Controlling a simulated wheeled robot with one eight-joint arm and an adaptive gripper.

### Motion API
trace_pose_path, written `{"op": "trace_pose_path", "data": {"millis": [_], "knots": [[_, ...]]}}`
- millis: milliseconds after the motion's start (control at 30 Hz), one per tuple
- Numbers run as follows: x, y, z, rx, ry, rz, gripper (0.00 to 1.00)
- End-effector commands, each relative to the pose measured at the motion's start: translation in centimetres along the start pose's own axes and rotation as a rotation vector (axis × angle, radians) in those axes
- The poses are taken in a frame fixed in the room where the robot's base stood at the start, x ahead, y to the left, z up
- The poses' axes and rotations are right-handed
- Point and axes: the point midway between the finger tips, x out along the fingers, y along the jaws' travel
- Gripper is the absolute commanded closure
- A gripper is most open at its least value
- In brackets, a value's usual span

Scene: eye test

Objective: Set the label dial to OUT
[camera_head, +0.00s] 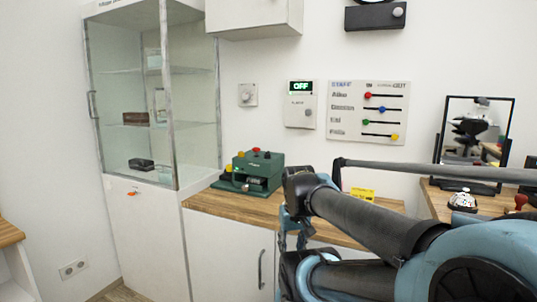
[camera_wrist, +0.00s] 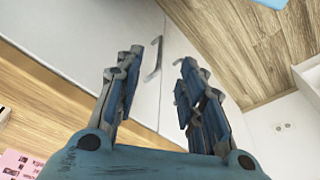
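No dial with a readable OUT mark shows, and I cannot tell which thing is the label dial. A green machine (camera_head: 256,172) with red and yellow knobs on top stands on the wooden counter. A square wall plate with a round knob (camera_head: 247,95) is above it. A staff board (camera_head: 367,112) on the wall has rows of names and coloured sliders, with small lettering at its top right. My gripper (camera_wrist: 158,60) is open and empty in the wrist view, pointing towards a cabinet door. In the head view it hangs right of the green machine, partly hidden by my arm.
A wall box (camera_head: 300,105) shows OFF. A glass cabinet (camera_head: 150,100) stands left of the counter (camera_head: 235,203). A yellow block (camera_head: 362,194) sits behind my arm. A mirror (camera_head: 475,140) and a silver bell (camera_head: 462,200) stand at right. A cabinet handle (camera_wrist: 153,60) lies beyond my fingers.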

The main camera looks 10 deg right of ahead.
Motion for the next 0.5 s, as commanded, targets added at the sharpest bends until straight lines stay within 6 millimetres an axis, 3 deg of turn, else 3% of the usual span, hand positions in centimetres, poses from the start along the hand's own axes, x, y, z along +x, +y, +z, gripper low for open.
{"op": "trace_pose_path", "data": {"millis": [500], "knots": [[-11.9, -0.4, -13.0, 0.144, -0.047, 0.002, 0.64]]}}
